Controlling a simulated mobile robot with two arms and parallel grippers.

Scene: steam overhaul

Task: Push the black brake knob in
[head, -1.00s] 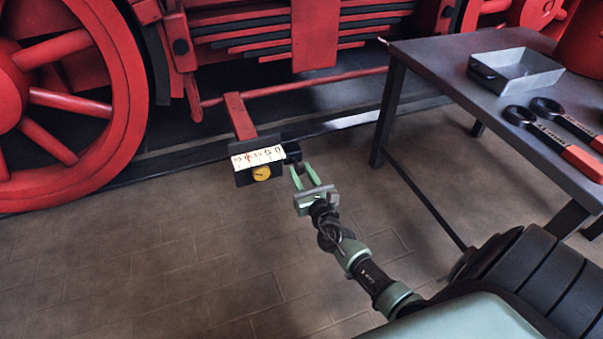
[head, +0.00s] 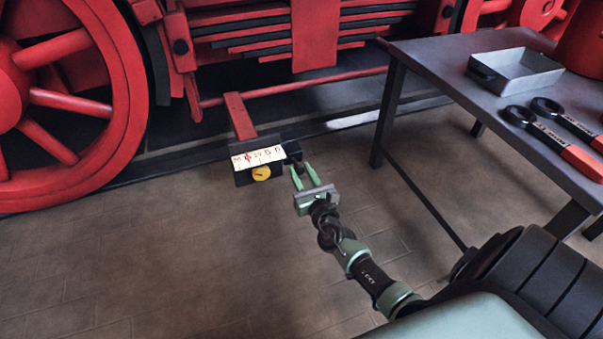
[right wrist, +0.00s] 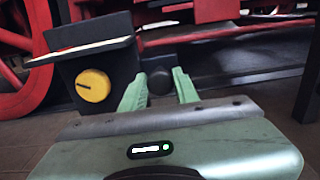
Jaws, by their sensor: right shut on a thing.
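The black brake knob (right wrist: 159,81) is round and sits between the two green fingers of my right gripper in the right wrist view. It sticks out at the right side of the dark control box (head: 243,178), which has a white scale plate (head: 258,157) on top and a yellow knob (head: 261,173) on its front. My right gripper (head: 304,176) is shut on the black knob, which is small and partly hidden by the fingers in the head view. The yellow knob also shows in the right wrist view (right wrist: 93,85), left of the fingers. My left gripper is not in view.
A grey table (head: 430,62) at the right holds a metal tray (head: 515,72) and two red-and-black tools (head: 560,140). A red locomotive wheel (head: 70,100) and red frame stand behind the box. The paved floor at left front is clear.

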